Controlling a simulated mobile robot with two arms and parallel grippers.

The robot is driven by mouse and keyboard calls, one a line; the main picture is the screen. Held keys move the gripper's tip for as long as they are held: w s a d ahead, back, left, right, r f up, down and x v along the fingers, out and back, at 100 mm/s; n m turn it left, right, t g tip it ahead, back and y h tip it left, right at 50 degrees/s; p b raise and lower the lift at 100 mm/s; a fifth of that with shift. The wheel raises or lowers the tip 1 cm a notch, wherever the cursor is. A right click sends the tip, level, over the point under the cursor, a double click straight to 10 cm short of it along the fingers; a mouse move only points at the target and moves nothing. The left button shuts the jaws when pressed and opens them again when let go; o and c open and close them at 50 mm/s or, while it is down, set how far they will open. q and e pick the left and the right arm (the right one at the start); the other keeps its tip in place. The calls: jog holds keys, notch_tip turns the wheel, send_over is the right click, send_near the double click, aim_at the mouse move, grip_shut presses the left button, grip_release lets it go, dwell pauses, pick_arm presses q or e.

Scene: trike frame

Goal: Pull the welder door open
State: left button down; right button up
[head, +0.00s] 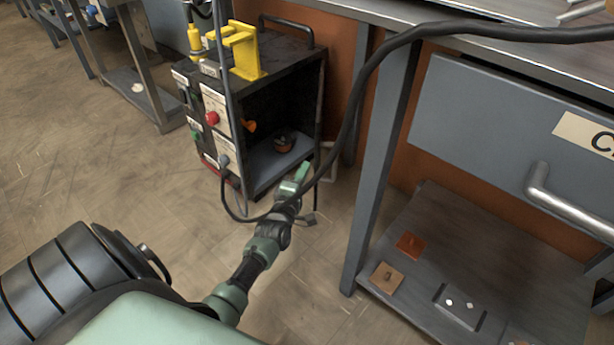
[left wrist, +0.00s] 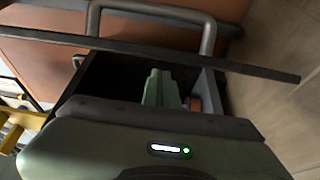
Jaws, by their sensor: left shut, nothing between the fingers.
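The welder (head: 275,75) is a dark box with a labelled front panel (head: 213,110), a red knob and a yellow bracket on top. Its side facing the table is open. Inside, a grey floor (head: 265,165) and a small dark and copper-coloured part (head: 284,142) show. I cannot clearly make out the door; a narrow pale edge (head: 329,160) stands right of the opening. My left gripper (head: 303,172) is at the lower right corner of the opening, shut and empty. Its green fingers also show in the left wrist view (left wrist: 161,88), before a dark recess. My right gripper is not in view.
A black cable (head: 350,105) hangs across the view past my left gripper. A grey metal table leg (head: 375,200) and a lower shelf (head: 440,230) with small plates stand to the right. A dark straight bar (left wrist: 240,69) crosses the left wrist view.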

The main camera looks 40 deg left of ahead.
pick_arm(q)
jog(key=shift+w+d, duration=0.25)
jog(key=shift+d, duration=0.1)
jog(key=shift+d, duration=0.1)
jog(key=w+d, duration=0.8)
jog(key=d, duration=0.2)
jog(key=shift+r, duration=0.15)
